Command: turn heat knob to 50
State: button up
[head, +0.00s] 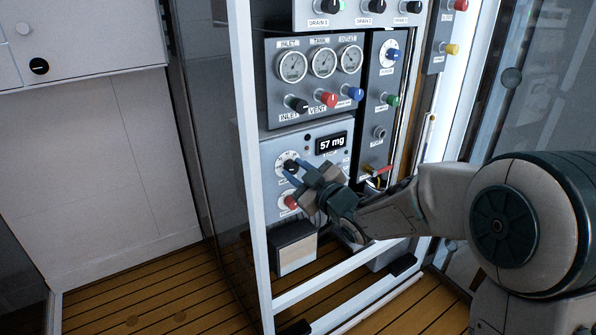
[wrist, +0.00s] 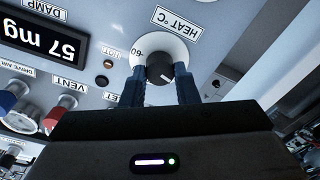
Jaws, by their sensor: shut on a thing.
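The heat knob is a small dark knob on a white round dial under an upside-down "HEAT °C" label in the wrist view (wrist: 158,68). Its white pointer mark points toward the lower right there. A "60" mark shows at the dial's left edge; the other numbers are hidden or unreadable. My gripper (wrist: 160,78) has its blue fingers on either side of the knob and is shut on it. In the head view, the gripper (head: 294,166) reaches the knob (head: 288,165) from the right, partly covering its dial.
A display (head: 331,143) reading "57 mg" sits right of and above the knob. A red knob (head: 291,202) is just below. Above are three gauges (head: 323,62) with black, red and blue knobs. A white frame post (head: 252,140) stands left of the panel.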

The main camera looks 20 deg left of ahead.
jog(key=m, duration=0.3)
jog(key=shift+m+p, duration=0.4)
jog(key=m+p, duration=0.1)
jog(key=m, duration=0.2)
jog(key=shift+m, duration=0.4)
jog(key=m+t+p, duration=0.1)
jog(key=m+p, duration=0.1)
jog(key=m, duration=0.4)
jog(key=shift+m+p, duration=0.3)
jog(key=shift+m, duration=0.1)
jog(key=m+p, duration=0.2)
jog(key=m, duration=0.3)
jog(key=shift+m+h+p, duration=0.3)
jog(key=shift+m+h, duration=0.1)
jog(key=shift+f+m+t+p, duration=0.15)
jog(key=shift+m+p, duration=0.4)
jog(key=shift+m, duration=0.6)
jog(key=shift+m+t+p, duration=0.15)
jog(key=shift+m+p, duration=0.4)
jog(key=shift+m, duration=0.6)
jog(key=o, duration=1)
jog(key=shift+s, duration=0.1)
jog(key=shift+c, duration=0.2)
